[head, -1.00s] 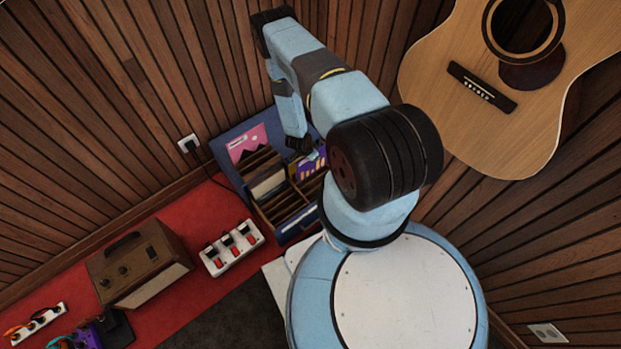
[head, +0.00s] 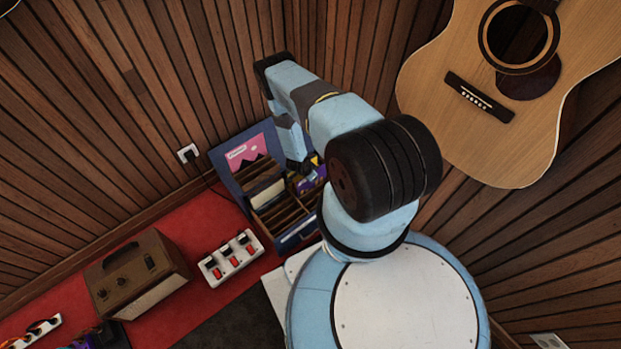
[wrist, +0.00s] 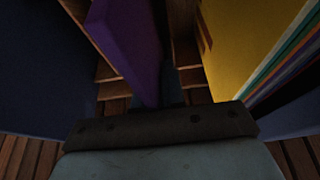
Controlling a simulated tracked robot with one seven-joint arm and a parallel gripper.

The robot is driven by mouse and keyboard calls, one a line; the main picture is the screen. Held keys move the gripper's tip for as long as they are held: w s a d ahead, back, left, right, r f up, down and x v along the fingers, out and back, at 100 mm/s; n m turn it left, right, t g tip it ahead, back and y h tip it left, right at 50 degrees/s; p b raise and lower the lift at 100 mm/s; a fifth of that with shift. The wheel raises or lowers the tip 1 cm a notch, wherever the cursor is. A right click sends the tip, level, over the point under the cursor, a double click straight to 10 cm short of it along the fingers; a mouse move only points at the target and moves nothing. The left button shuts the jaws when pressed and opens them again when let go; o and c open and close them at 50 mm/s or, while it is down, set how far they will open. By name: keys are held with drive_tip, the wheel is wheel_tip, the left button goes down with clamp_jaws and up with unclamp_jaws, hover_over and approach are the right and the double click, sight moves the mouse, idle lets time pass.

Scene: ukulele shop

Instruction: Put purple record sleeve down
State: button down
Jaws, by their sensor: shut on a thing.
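The purple record sleeve (head: 313,181) is in the right part of a dark blue record crate (head: 299,233), partly hidden by my arm in the head view. In the wrist view the purple sleeve (wrist: 132,45) stands on edge, slightly tilted, running down to my gripper (wrist: 168,98). My gripper is shut on it; the fingertips are dark and hard to make out. In the head view my gripper (head: 300,166) is low over the crate. Wooden slats show below the sleeve in the wrist view. I cannot tell whether its lower edge touches the crate floor.
A yellow sleeve (wrist: 245,40) and several other sleeves stand close to the right in the wrist view. A pink sleeve (head: 250,152) stands at the crate's back left. A white switch strip (head: 231,258) and brown amplifier (head: 137,274) are left of the crate. A guitar (head: 490,90) hangs at right.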

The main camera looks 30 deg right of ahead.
drive_tip(key=shift+f, duration=0.6)
drive_tip(key=c, duration=1.2)
unclamp_jaws()
drive_tip(key=shift+r, duration=0.1)
drive_tip(key=v, duration=1.3)
drive_tip(key=shift+d+r, duration=0.1)
drive_tip(key=shift+d, duration=0.2)
drive_tip(key=shift+r, duration=0.1)
